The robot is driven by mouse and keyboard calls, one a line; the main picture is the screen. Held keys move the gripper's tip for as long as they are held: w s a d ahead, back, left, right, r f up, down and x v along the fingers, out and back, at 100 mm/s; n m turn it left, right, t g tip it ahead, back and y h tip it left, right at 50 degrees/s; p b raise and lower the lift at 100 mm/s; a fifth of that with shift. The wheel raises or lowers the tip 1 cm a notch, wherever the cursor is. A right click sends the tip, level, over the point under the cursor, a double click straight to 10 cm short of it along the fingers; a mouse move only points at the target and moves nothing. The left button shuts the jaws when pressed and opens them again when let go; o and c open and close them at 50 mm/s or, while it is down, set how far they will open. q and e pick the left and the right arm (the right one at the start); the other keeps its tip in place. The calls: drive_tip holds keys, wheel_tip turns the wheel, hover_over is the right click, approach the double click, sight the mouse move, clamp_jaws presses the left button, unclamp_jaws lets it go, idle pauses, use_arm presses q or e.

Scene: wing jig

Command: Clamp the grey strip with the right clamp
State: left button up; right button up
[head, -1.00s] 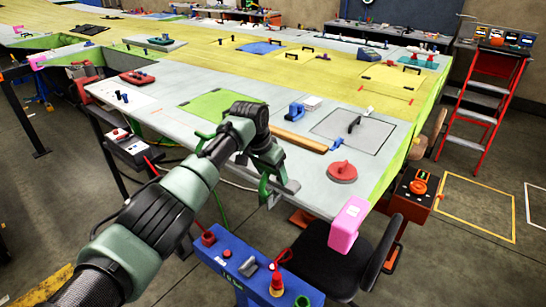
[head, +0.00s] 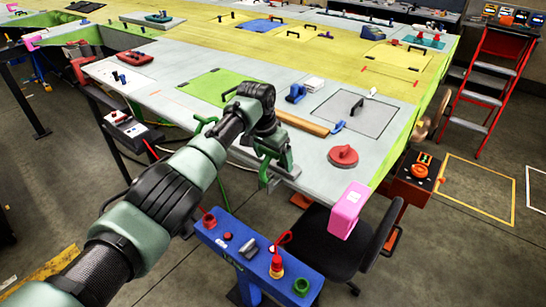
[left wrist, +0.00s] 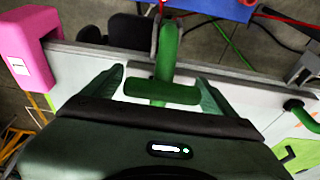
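The right clamp is green, at the near table edge in the head view (head: 266,181), partly hidden by my left gripper (head: 276,158). In the left wrist view its green T-shaped handle (left wrist: 160,92) lies between the fingertips of my left gripper (left wrist: 160,90). The fingers stand wide apart, close to the ends of the crossbar; I cannot tell whether they touch it. A pale grey strip (left wrist: 85,53) seems to run along the table edge under the clamp. Another green clamp (head: 203,130) is on the edge further left. My right gripper is not in view.
A pink block (head: 347,210) sits on the table's near corner. A red disc (head: 343,156) and a wooden bar (head: 303,123) lie on the tabletop. A blue stand (head: 235,258) with a red and a green part and a black chair (head: 325,250) are close below the edge.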

sight(268, 150)
use_arm(q)
drive_tip(key=b+v, duration=0.2)
drive_tip(key=v, duration=0.5)
drive_tip(key=shift+b, duration=0.4)
drive_tip(key=shift+r, duration=0.4)
drive_tip(key=shift+a, duration=0.1)
